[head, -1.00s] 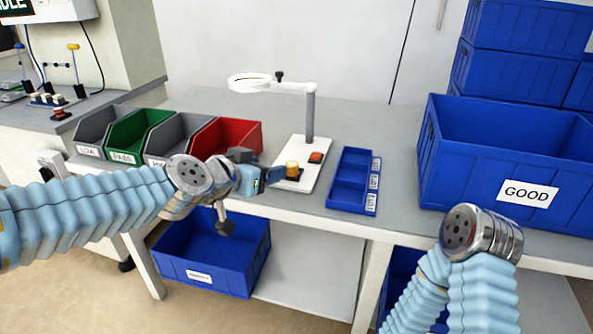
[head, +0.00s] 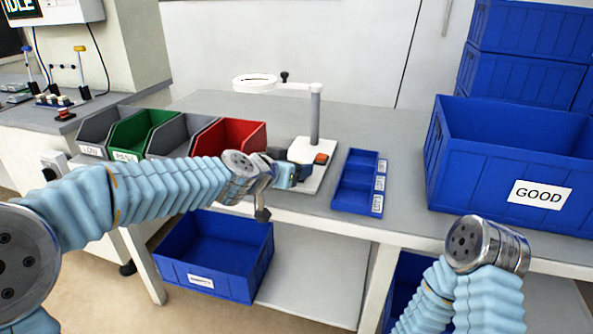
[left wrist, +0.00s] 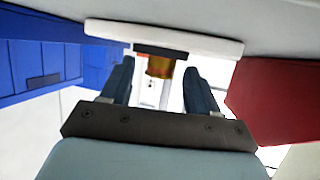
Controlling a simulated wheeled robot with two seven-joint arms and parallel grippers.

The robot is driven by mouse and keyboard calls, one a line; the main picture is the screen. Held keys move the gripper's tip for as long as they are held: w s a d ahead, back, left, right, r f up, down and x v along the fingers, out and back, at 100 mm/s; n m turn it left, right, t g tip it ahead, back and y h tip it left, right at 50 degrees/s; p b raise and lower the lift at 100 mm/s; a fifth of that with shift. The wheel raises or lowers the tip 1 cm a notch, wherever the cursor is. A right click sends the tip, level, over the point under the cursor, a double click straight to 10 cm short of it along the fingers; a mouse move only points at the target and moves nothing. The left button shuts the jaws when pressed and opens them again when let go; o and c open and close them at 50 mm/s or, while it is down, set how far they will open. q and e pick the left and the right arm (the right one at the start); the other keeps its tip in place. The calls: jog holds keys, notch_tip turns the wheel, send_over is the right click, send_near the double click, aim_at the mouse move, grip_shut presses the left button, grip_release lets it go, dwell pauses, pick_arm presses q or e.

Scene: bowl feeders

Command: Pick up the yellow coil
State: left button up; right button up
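The yellow coil (left wrist: 160,66) shows in the left wrist view, upright against the white base (left wrist: 200,45), with a dark band at its base end. It lies between and just beyond the fingertips of my left gripper (left wrist: 159,78), with a gap to each finger. The left gripper is open and empty. My right arm is at the lower right in the head view; its gripper cannot be seen.
The magnifier stand's post (head: 315,115) rises behind the coil's place. A blue divided tray (head: 347,200) is to the right. A red bin (head: 236,137) is close on the left. A large blue GOOD crate (head: 480,180) stands farther right.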

pick_arm(q)
grip_shut()
jog(key=shift+r, duration=0.1)
